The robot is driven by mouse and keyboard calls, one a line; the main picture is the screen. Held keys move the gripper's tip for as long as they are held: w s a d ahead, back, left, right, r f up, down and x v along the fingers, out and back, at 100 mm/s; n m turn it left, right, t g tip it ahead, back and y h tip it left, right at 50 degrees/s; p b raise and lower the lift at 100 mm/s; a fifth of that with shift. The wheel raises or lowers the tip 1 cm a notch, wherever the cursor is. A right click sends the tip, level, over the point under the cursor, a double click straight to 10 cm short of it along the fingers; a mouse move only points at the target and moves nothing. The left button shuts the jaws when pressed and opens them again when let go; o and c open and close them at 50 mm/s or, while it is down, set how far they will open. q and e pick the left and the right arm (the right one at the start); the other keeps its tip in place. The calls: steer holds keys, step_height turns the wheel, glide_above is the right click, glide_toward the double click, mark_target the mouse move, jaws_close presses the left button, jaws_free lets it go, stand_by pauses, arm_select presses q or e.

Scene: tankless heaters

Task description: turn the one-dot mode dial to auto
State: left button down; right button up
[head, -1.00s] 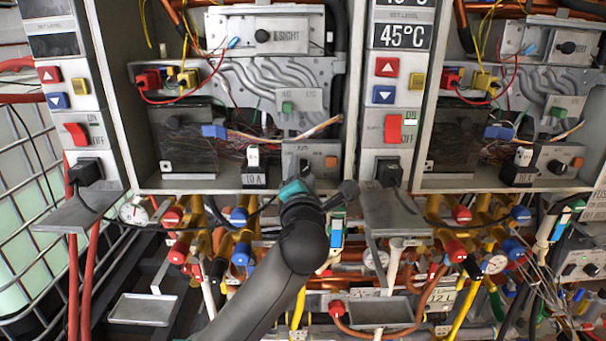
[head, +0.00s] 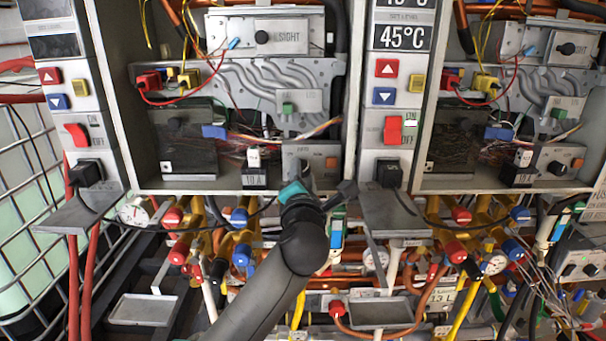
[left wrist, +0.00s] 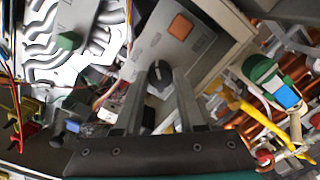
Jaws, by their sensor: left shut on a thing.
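The mode dial (left wrist: 159,76) is a dark round knob with a pale pointer line, on a grey control panel with an orange button, in the left wrist view. The same panel (head: 296,149) is at the bottom of the left heater's open cabinet in the head view. My left gripper (left wrist: 160,82) is shut on the dial, one finger on each side of it. In the head view the left gripper (head: 307,181) is at the panel's lower part and hides the dial. The dot mark and the mode words are too small to read. My right gripper is out of view.
A similar panel (head: 553,158) with a dark knob and orange button is in the right heater. A grey shelf (head: 392,212) juts out right of my left arm. Pipes and coloured valves (head: 240,217) crowd the space below. The 10 A box (head: 254,177) stands left of the panel.

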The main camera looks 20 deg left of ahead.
arm_select(q)
steer(key=n+p, duration=0.1)
steer(key=n, duration=0.2)
steer(key=shift+n+p, duration=0.3)
steer(key=n+p, duration=0.1)
steer(key=n, duration=0.3)
steer(key=shift+n, duration=0.3)
stand_by(0.4)
steer(key=c, duration=0.8)
jaws_free()
steer(key=shift+o, duration=0.2)
steer(key=shift+s, duration=0.1)
steer(key=v, duration=0.7)
steer(key=shift+s+b, duration=0.2)
steer(key=shift+b, duration=0.1)
steer(key=shift+r, duration=0.15)
